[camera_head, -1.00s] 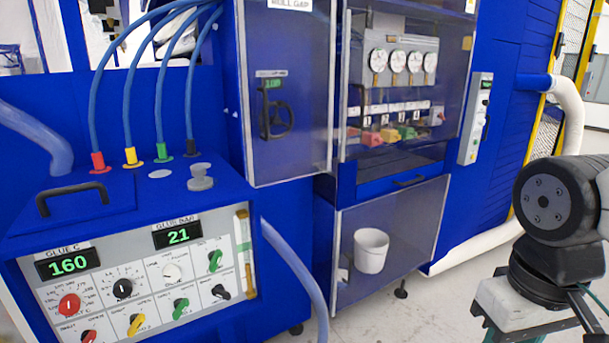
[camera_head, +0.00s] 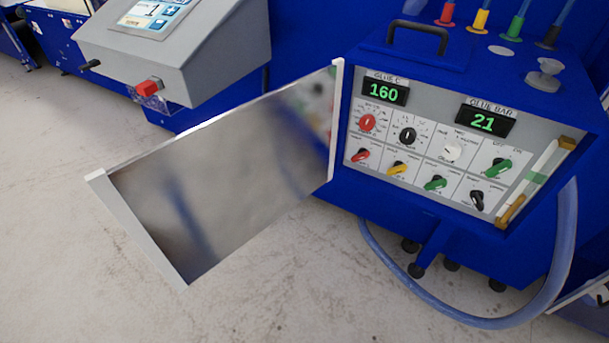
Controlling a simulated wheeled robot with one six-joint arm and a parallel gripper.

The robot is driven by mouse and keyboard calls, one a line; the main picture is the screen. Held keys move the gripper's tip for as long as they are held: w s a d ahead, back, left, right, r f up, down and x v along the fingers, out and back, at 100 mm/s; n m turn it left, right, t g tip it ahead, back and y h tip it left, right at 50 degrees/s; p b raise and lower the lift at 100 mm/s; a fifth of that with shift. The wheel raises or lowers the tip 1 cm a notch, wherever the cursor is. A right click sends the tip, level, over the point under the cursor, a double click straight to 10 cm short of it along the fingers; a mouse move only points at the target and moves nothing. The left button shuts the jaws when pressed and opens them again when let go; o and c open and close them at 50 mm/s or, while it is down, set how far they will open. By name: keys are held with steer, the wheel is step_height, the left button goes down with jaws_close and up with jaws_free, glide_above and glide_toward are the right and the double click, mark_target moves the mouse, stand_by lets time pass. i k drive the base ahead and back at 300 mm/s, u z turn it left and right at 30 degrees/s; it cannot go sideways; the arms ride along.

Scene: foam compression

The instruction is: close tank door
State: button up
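The panel is uncovered and shows readouts of 160 and 21, with several coloured knobs. My gripper is not in view, and no part of my arm shows now.
A grey console (camera_head: 185,50) with a screen and a red button stands behind the door at the upper left. A blue hose (camera_head: 545,290) loops to the floor at the lower right. The pale floor (camera_head: 80,270) is clear in front of the door.

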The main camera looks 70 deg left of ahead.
mark_target(189, 200)
steer(key=z, duration=0.8)
steer(key=k, duration=1.45)
steer(key=u, duration=2.15)
steer(key=i, duration=0.5)
steer(key=z, duration=0.7)
steer(key=k, duration=0.7)
steer(key=u, duration=1.25)
